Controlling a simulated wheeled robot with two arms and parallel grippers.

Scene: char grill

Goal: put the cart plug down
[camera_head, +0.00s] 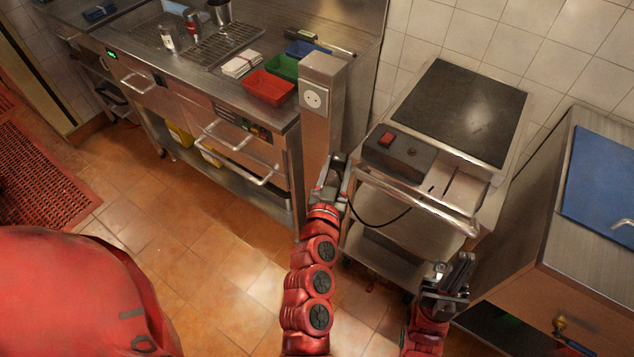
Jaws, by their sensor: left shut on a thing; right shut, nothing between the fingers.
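My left gripper (338,178) is shut beside the metal post, below its socket (316,98). It holds the cart plug, which the fingers largely hide; its outline cannot be made out. A black cable (378,224) hangs in a curve from this gripper to the cart. The steel cart (408,188) stands to the right of the post, with a dark griddle plate (459,112) and a control box with a red switch (387,139) on top. My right gripper (456,276) is shut and empty, in front of the cart's right front corner.
A steel counter (215,95) on the left bears red (268,88) and green (285,68) trays, cans and a wire rack. A cabinet with a blue board (605,185) stands on the right. The cart's front handle bar (415,203) juts out.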

